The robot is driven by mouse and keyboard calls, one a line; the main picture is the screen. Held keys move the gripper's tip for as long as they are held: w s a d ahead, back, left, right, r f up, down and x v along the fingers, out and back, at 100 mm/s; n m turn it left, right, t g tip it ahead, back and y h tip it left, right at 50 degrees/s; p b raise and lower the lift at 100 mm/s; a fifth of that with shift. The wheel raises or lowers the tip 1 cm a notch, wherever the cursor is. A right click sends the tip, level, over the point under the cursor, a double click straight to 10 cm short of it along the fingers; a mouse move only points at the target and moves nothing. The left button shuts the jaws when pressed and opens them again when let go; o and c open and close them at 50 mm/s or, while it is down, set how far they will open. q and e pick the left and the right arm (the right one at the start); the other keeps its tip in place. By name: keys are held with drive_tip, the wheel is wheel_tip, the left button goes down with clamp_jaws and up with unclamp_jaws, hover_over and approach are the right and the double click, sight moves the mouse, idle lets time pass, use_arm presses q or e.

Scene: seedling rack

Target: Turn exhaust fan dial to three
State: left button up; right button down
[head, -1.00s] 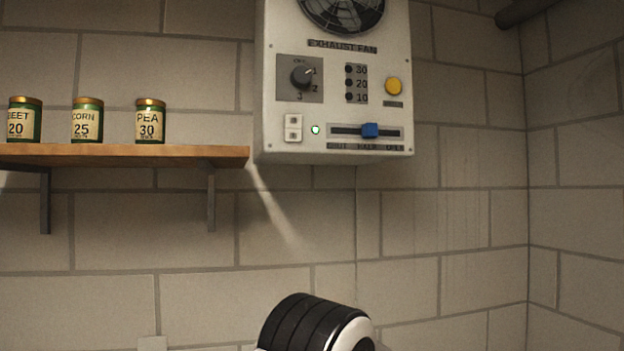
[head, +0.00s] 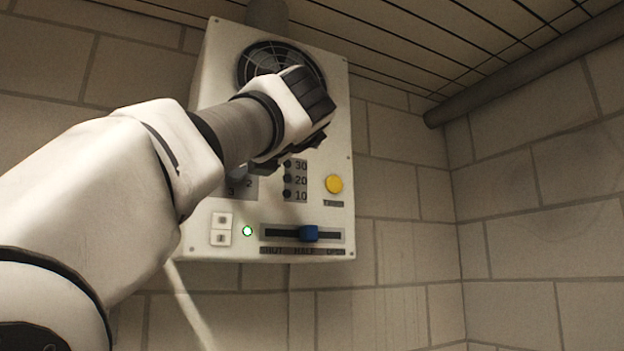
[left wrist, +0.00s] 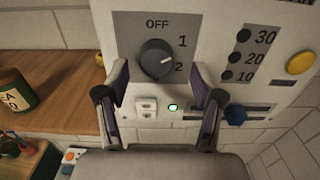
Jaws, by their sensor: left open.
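The exhaust fan box (head: 345,110) hangs on the wall. Its dark round dial (left wrist: 157,58) shows in the left wrist view, with OFF above it and 1 and 2 at its right. Its white mark points to the right, somewhere around 1 to 2; I cannot tell exactly. The 3 is not visible there, but shows in the head view, where my arm hides most of the dial. My left gripper (left wrist: 160,80) is open and empty, its fingertips apart on either side and just below the dial in that view. My right gripper is not in view.
On the box are a yellow button (head: 334,184), a blue slider (head: 308,233), a green lamp (head: 247,231) and white rocker switches (head: 221,229). A wooden shelf (left wrist: 60,85) with a green can (left wrist: 16,92) lies left of the gripper.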

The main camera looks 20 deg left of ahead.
use_arm(q)
drive_tip(key=w+a, duration=0.1)
drive_tip(key=w+a+f, duration=0.1)
drive_tip(key=a, duration=0.1)
drive_tip(key=shift+a, duration=0.2)
drive_tip(key=shift+s+d+r, duration=0.15)
drive_tip(key=shift+d+r, duration=0.1)
drive_tip(key=shift+d, duration=0.25)
drive_tip(key=c, duration=0.9)
drive_tip(key=shift+c, duration=1.2)
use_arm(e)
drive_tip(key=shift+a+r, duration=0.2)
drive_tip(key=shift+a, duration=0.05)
